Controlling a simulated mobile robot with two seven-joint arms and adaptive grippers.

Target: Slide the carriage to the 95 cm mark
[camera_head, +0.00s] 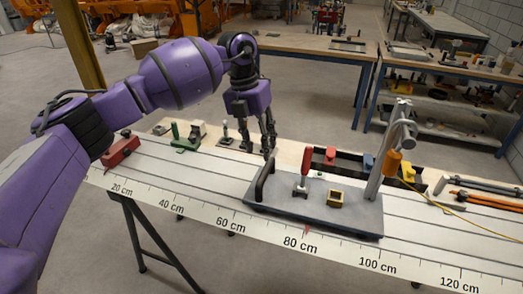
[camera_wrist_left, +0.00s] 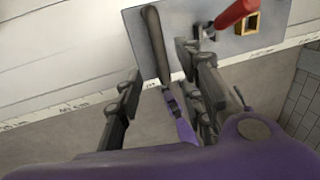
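The carriage (camera_head: 338,218) is a grey plate on pale rails, with a black upright handle (camera_head: 264,180) at its left end. My left gripper (camera_head: 269,150) is open above the handle. In the left wrist view, the handle (camera_wrist_left: 155,45) shows between the spread fingers (camera_wrist_left: 158,65); contact cannot be told. My right gripper is not in view.
A scale strip (camera_head: 370,262) runs along the front edge, labelled from 20 cm to 120 cm. A red block (camera_head: 121,149) sits at the rail's left end. Fixtures and a dark bin (camera_head: 345,163) line the back. A yellow cable (camera_head: 450,222) trails right.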

